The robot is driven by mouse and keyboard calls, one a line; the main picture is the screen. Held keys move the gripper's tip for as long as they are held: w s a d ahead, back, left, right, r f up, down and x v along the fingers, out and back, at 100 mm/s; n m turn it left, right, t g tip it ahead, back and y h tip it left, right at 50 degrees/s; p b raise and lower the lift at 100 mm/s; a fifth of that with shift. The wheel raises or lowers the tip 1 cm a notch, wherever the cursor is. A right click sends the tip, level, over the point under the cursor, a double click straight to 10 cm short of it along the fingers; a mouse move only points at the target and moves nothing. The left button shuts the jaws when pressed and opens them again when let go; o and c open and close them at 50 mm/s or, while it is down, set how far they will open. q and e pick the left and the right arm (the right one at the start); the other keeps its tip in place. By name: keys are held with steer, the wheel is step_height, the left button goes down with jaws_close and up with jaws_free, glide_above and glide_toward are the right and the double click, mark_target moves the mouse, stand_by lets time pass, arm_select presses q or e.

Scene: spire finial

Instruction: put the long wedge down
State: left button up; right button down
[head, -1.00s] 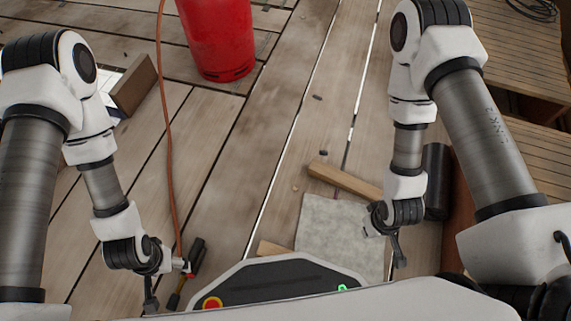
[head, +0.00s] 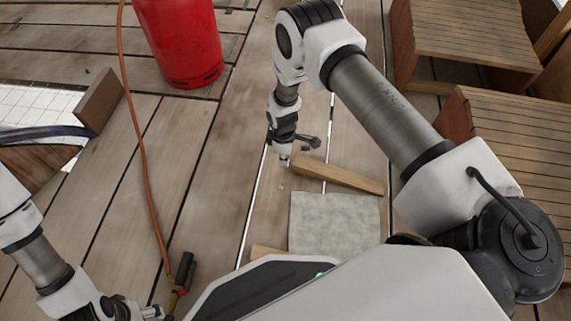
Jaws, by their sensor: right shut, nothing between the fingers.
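A long wooden piece (head: 340,176), apparently the long wedge, lies on the deck boards just beyond the grey square mat (head: 335,222) in the head view. My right gripper (head: 285,162) is shut and empty, close to the left end of this piece; I cannot tell whether it touches it. My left gripper (head: 152,313) is at the bottom left edge, small and partly cut off, near a dark-handled tool (head: 182,272). Whether its fingers are open or shut does not show.
A red cylinder (head: 180,45) stands at the back. An orange hose (head: 137,130) runs along the deck to the tool. A short wood piece (head: 266,252) lies at the mat's near left corner. Slatted wooden steps (head: 475,40) stand at the right. Bare boards lie left of the mat.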

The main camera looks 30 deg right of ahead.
mark_target(294, 165)
steer(key=w+f+n+b, duration=0.1)
steer(key=w, duration=0.5)
arm_select(q)
steer(key=f+b, duration=0.3)
steer(key=f, duration=0.1)
steer(key=f+b, duration=0.3)
steer(key=f, duration=0.1)
steer(key=shift+w, duration=0.2)
arm_select(e)
steer(key=shift+t, duration=0.3)
step_height(294, 165, down, 10)
steer(key=shift+s+a+r, duration=0.1)
steer(key=shift+a+r, duration=0.05)
arm_select(q)
steer(key=shift+w+a+f+b, duration=0.1)
steer(key=shift+w+f+b, duration=0.25)
steer(key=shift+f+b, duration=0.4)
arm_select(e)
steer(key=s+d, duration=0.1)
steer(key=d, duration=0.2)
steer(key=shift+s, duration=0.4)
steer(key=shift+s+d, duration=0.2)
steer(key=shift+s, duration=0.05)
